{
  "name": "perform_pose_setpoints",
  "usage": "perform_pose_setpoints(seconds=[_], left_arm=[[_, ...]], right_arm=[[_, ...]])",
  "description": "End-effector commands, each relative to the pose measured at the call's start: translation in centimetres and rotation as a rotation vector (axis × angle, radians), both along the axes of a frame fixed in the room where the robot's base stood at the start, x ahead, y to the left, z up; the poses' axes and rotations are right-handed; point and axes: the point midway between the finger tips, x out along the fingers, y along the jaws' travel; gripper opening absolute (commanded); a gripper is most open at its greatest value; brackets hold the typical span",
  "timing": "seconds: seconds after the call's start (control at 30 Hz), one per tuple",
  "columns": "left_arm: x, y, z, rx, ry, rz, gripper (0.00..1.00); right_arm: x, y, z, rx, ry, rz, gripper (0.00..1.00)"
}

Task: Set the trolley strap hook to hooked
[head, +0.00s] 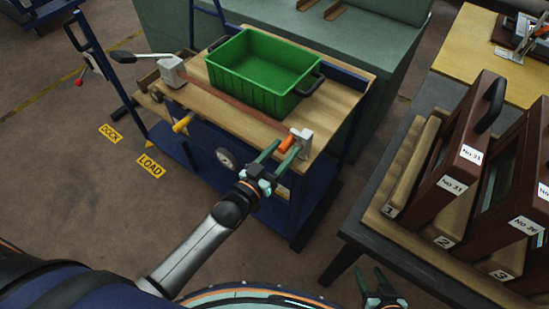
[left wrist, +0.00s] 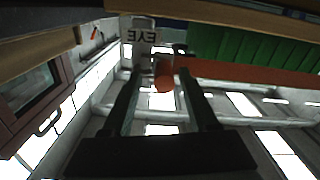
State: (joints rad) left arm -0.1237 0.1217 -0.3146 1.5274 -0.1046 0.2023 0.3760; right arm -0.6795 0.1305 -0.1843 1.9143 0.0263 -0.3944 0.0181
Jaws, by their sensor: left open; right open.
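A red-brown strap (head: 235,108) runs across the trolley's wooden top (head: 350,95), in front of a green crate (head: 262,75). Its left end is at a grey block with a black lever (head: 172,72). Its right end is at an orange hook grip (head: 286,144) beside a grey bracket (head: 302,142). In the left wrist view the bracket bears the letters EYE (left wrist: 138,36), upside down. My left gripper (head: 278,154) is open, its fingers at either side of the orange grip (left wrist: 164,80), with no visible closing on it. Whether the hook sits in the eye is unclear. My right gripper (head: 382,292) is open and empty, low right.
A yellow knob (head: 181,125) and a small wheel (head: 226,158) are on the trolley's front. At right, a dark table holds a wooden rack with numbered slots (head: 400,200) and brown frames (head: 455,150). Floor labels DOCK and LOAD (head: 150,166) lie left.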

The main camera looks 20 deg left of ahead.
Motion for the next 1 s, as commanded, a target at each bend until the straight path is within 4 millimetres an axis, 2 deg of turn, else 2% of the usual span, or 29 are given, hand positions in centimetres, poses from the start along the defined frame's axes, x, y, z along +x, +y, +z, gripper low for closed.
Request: perform_pose_setpoints(seconds=[0.17, 0.4, 0.6, 0.8, 1.0], left_arm=[[-2.2, 0.8, -0.1, 0.001, 0.004, 0.000, 0.59], [-7.0, 2.5, -0.1, 0.001, 0.005, -0.001, 0.59], [-10.1, 3.6, -0.2, 0.001, 0.004, -0.002, 0.59], [-11.4, 4.1, -0.1, -0.001, 0.001, -0.001, 0.59], [-11.6, 4.1, 0.0, -0.001, 0.001, -0.001, 0.59]], right_arm=[[0.0, 0.0, 0.1, 0.000, 0.000, 0.000, 0.52], [0.0, 0.0, 0.2, 0.000, -0.001, 0.000, 0.52], [0.0, 0.0, 0.1, 0.000, -0.001, 0.000, 0.52], [0.0, 0.0, 0.1, 0.000, -0.001, 0.000, 0.52], [0.0, 0.0, 0.1, 0.000, -0.001, 0.000, 0.52]])
